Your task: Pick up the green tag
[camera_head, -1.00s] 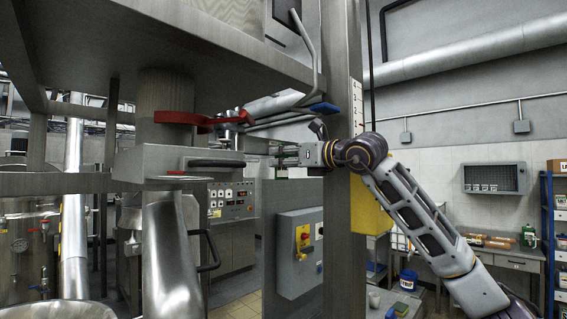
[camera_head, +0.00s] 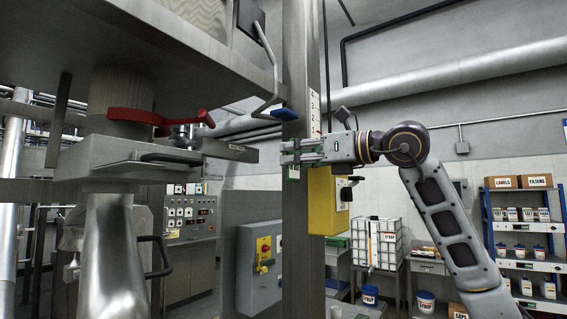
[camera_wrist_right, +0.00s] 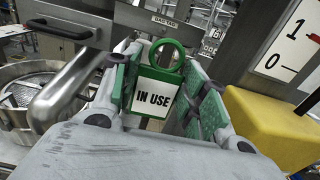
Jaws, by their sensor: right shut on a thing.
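The green tag (camera_wrist_right: 156,92) reads "IN USE" and has a round green ring on top. It sits between the two fingers of my right gripper (camera_wrist_right: 165,88) in the right wrist view, upright, with its face towards the camera. In the head view my right gripper (camera_head: 300,152) points left in front of the grey post, shut on the tag. My left gripper is not in view.
A labelled metal bar (camera_head: 230,150) ends just left of the gripper. A red lever (camera_head: 160,117) sits further left, and a blue-tipped handle (camera_head: 284,114) hangs above. A yellow box (camera_head: 328,203) is just below the gripper on the post (camera_head: 297,70).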

